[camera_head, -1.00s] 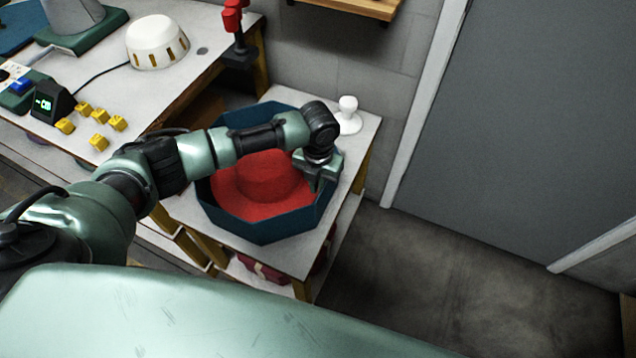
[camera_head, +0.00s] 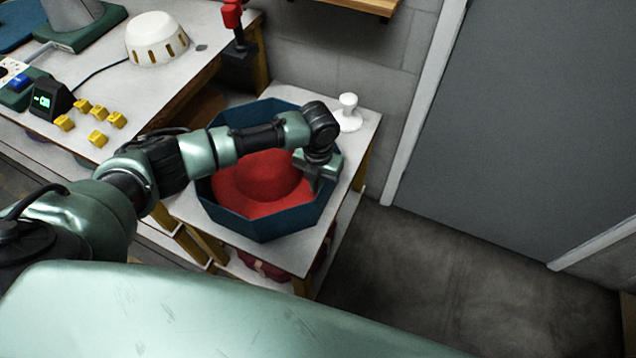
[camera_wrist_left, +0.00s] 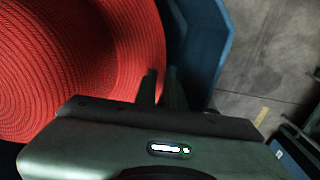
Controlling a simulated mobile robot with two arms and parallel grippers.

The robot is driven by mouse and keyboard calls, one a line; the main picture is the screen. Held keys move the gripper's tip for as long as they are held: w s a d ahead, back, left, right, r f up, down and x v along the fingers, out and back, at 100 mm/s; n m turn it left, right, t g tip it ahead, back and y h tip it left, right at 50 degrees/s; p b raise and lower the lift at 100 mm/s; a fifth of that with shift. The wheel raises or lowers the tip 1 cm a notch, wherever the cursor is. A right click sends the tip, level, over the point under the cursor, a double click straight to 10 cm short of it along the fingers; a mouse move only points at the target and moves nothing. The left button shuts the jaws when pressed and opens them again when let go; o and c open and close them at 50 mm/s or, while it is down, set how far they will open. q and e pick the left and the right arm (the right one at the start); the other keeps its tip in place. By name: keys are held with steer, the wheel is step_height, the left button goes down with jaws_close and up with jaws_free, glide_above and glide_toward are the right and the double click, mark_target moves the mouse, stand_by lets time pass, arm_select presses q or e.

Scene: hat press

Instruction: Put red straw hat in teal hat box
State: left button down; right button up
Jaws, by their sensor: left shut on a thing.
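The red straw hat (camera_head: 262,182) is inside the open teal hat box (camera_head: 262,226), crown up, with the box walls around its brim. My left gripper (camera_head: 318,182) reaches over the box's right side and is shut on the right edge of the brim. In the left wrist view, the woven brim (camera_wrist_left: 85,60) meets the two dark fingers (camera_wrist_left: 163,90), close beside the box wall (camera_wrist_left: 205,50). My forearm crosses the box and hides part of the hat and the far wall. My right gripper is not in view.
The box stands on a small white table (camera_head: 365,130) with a white knob-like stand (camera_head: 348,112) behind it. The workbench at left holds a white dome (camera_head: 157,40), several yellow blocks (camera_head: 97,139) and a small display (camera_head: 52,98). Open floor (camera_head: 440,270) lies right.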

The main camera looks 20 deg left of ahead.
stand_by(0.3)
arm_select(q)
steer(key=c, duration=1.4)
jaws_free()
steer(key=shift+c, duration=0.2)
